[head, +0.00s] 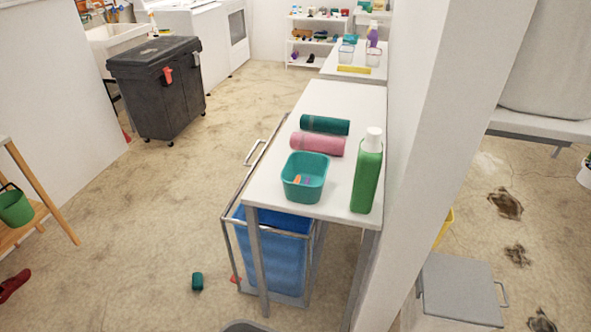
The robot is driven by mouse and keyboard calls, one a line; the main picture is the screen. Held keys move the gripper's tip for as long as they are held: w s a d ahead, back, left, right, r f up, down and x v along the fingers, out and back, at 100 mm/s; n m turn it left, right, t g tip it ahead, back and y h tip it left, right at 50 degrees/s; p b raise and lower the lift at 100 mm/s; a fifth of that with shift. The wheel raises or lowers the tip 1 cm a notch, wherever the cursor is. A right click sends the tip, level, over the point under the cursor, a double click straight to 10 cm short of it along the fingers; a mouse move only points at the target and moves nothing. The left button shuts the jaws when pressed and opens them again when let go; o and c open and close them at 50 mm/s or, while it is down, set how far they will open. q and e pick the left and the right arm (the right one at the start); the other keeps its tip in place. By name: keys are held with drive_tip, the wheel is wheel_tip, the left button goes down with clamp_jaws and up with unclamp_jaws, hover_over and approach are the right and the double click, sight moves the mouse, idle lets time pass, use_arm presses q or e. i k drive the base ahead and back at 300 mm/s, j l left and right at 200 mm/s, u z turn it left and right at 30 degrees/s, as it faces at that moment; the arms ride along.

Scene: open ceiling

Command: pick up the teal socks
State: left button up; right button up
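A small dark teal bundle (197,282) lies on the floor in the head view, left of the blue laundry bin; it looks like rolled socks, but it is too small to be sure. A larger teal roll (325,125) lies on the white table (345,97), behind a pink roll (317,144); I cannot tell whether it is cloth. Neither of my grippers is in view.
A teal basket (304,178) and a green bottle (367,172) stand on the table. A blue bin in a metal frame (273,252) stands partly under it. A red item (14,285) lies at left. A black wheeled bin (158,86) stands farther back. Floor between is mostly clear.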

sight(197, 277)
drive_tip(key=u, duration=1)
